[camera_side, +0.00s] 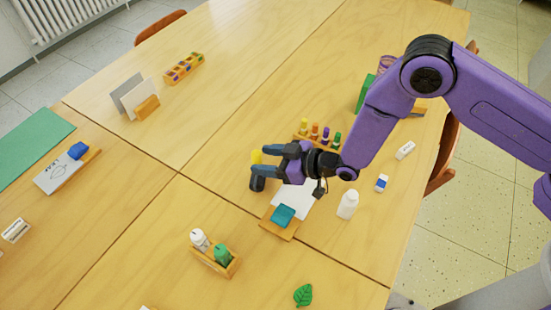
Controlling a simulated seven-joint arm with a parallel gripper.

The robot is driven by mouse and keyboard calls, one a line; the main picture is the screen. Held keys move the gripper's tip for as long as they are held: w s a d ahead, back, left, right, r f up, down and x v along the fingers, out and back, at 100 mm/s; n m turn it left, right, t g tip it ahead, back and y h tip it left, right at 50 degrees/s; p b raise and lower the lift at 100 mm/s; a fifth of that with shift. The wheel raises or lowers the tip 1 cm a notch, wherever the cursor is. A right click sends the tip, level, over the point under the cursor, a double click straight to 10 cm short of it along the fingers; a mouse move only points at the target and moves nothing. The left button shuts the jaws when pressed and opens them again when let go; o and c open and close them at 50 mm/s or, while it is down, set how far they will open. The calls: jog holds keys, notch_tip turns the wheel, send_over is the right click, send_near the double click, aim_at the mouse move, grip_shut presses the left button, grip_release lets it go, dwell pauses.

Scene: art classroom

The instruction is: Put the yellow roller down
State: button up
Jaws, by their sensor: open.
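A small yellow piece, which looks like the yellow roller (256,156), shows right at the fingertips of my gripper (261,161). Most of it is hidden by the dark fingers, so I cannot tell whether it touches them or rests on the table. My gripper is open, its fingers pointing left, low over the middle of the table (190,205).
Close by are a rack of colored bottles (315,134), white paper (297,200), a teal block (283,215) on a wooden tray (277,230), and a white bottle (347,204). A wooden holder (225,267) with white and green bottles stands in front. Table left of my gripper is clear.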

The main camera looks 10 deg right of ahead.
jog(key=shift+v, duration=1.25)
jog(key=s+d+r+n+g+h, duration=0.1)
jog(key=s+d+r+g+h, duration=0.25)
jog(key=s+d+r, duration=0.65)
jog(key=s+d+r+n+g+h, duration=0.1)
jog(key=s+d+r+g+h, duration=0.25)
jog(key=s+d+r, duration=0.6)
jog(key=s+d+h, duration=0.1)
jog(key=s+d, duration=0.3)
jog(key=d, duration=0.4)
jog(key=s+d+r+g+h, duration=0.1)
jog(key=s+d, duration=0.3)
jog(key=d, duration=0.5)
jog(key=shift+s+h, duration=0.3)
jog(key=shift+h, duration=0.4)
jog(key=shift+r, duration=0.1)
